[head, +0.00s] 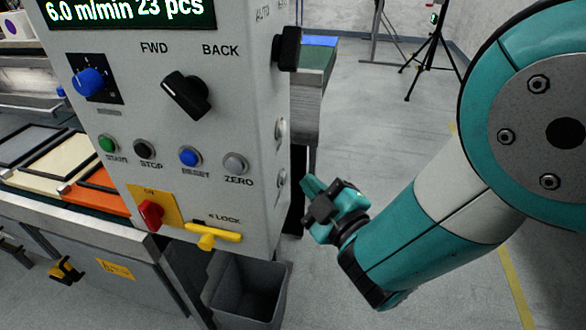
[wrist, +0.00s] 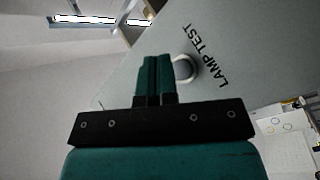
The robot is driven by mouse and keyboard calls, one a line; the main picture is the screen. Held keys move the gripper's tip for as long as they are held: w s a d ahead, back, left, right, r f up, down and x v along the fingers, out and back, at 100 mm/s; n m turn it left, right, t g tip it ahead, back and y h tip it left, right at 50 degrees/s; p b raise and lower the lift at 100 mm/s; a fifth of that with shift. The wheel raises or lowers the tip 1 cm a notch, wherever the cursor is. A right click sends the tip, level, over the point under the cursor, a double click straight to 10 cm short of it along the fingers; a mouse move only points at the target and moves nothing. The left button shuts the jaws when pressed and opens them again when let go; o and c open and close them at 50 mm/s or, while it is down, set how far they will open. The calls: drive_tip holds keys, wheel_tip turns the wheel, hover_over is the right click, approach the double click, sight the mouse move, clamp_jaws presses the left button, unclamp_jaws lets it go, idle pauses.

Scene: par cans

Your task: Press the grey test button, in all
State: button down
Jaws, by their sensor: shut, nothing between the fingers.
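In the wrist view, a round pale grey button (wrist: 184,69) with a light ring sits on the panel beside the label LAMP TEST. The tips of my gripper (wrist: 158,60) are together, just left of the button in the picture, and cover part of its edge. I cannot tell whether they touch the panel. In the head view, my gripper (head: 307,188) is shut and empty, right of the control box (head: 235,85). Small round controls show edge-on on the box's right side; the lower one (head: 282,178) is nearest my fingertips. Their labels cannot be read here.
The box's front has a green button (head: 107,143), a black one (head: 144,149), a blue one (head: 190,156) and a grey ZERO button (head: 235,163). A red knob (head: 150,214) and yellow lock handle (head: 212,234) sit below. A grey bin (head: 247,291) stands underneath.

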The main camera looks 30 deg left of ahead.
drive_tip(key=shift+w+d+p, duration=0.25)
drive_tip(key=shift+d+p, duration=0.2)
drive_tip(key=shift+d, duration=0.6)
drive_tip(key=shift+w+d+p, duration=0.25)
drive_tip(key=shift+d+p, duration=0.2)
drive_tip(key=shift+d, duration=0.55)
